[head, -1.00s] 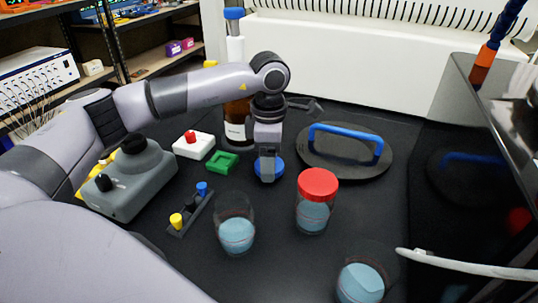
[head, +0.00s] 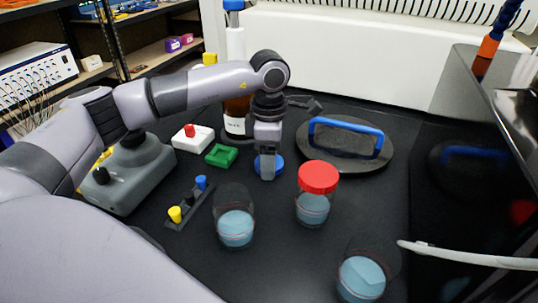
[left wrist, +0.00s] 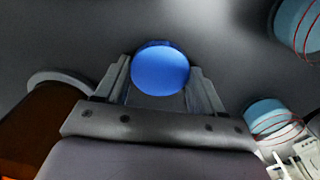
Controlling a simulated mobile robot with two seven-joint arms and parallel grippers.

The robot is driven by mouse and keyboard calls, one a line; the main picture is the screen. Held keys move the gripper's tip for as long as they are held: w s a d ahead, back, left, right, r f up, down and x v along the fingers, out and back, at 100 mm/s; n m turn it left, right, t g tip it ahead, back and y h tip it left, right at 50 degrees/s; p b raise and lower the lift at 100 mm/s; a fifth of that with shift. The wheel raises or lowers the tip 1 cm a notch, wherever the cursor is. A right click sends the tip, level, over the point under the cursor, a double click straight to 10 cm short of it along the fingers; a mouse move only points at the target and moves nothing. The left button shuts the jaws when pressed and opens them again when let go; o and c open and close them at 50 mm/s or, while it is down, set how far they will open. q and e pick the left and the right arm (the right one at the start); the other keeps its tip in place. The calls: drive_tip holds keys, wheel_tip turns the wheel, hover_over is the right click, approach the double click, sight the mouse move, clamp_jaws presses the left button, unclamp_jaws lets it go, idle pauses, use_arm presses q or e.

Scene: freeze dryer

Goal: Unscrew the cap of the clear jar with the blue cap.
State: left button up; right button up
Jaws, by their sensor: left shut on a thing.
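A blue cap (head: 276,163) shows at the middle of the table in the head view, partly behind my left gripper (head: 267,177). In the left wrist view the blue cap (left wrist: 160,72) lies between the two fingers of my left gripper (left wrist: 163,80), which is shut on it. The gripper points down at it. No clear jar body shows under the cap; that spot is hidden by the gripper and the cap. My right gripper is not in view.
A red-capped jar (head: 313,208) stands right of my gripper. Two uncapped clear jars with blue contents, one (head: 236,228) and another (head: 361,278), stand nearer. A black disc with blue handle (head: 346,130), a green square (head: 221,156) and a brown bottle (head: 235,122) are close by.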

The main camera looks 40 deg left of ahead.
use_arm(q)
drive_tip(key=o, duration=1.2)
drive_tip(key=shift+o, duration=0.4)
drive_tip(key=shift+r, duration=0.15)
drive_tip(key=shift+r+p, duration=2.6)
drive_tip(key=shift+r, duration=0.8)
drive_tip(key=shift+s+d+f, duration=0.1)
